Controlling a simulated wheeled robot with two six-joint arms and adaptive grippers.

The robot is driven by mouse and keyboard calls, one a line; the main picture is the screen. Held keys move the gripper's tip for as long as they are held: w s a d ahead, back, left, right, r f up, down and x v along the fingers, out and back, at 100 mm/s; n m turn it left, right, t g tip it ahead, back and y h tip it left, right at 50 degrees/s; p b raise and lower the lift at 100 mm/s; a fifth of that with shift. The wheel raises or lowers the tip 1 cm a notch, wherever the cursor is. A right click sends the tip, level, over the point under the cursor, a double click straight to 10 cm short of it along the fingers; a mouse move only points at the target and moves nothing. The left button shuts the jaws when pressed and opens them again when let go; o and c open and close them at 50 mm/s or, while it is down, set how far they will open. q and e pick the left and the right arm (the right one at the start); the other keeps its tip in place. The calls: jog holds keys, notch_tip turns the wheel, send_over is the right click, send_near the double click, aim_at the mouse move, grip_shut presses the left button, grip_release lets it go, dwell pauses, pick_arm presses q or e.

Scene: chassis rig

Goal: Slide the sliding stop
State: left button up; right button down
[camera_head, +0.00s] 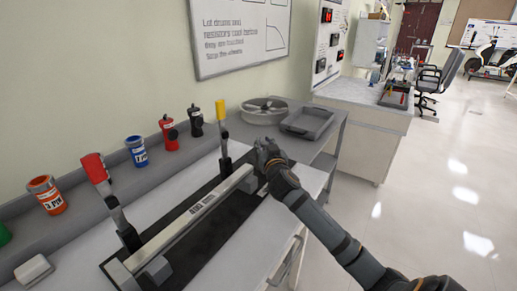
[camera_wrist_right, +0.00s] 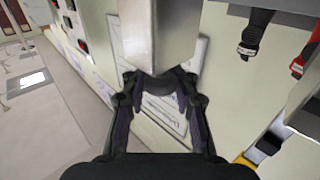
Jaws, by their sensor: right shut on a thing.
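The chassis rig is a dark base plate (camera_head: 205,250) with a long light bar (camera_head: 190,222) lying along it. In the right wrist view a grey metal block (camera_wrist_right: 158,30), which I take for the sliding stop, has a dark round knob (camera_wrist_right: 160,82) between my right gripper's fingers (camera_wrist_right: 163,100). The fingers are shut on it. In the head view the hand hides the grasp. My left gripper is out of view.
A red-handled clamp (camera_head: 108,197) and a yellow-handled clamp (camera_head: 222,135) stand upright along the bar. Coloured containers, such as the orange one (camera_head: 47,195), line the back ledge. A grey tray (camera_head: 308,122) and a round fan-like part (camera_head: 264,110) lie beyond the gripper.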

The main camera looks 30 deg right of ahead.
jog(key=shift+d, duration=0.1)
jog(key=c, duration=1.4)
grip_release()
jog(key=o, duration=0.3)
jog(key=shift+s+d, duration=0.15)
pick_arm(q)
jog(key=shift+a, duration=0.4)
pick_arm(e)
jog(key=shift+o, duration=0.2)
jog(key=v, duration=1.2)
jog(key=shift+f, duration=0.1)
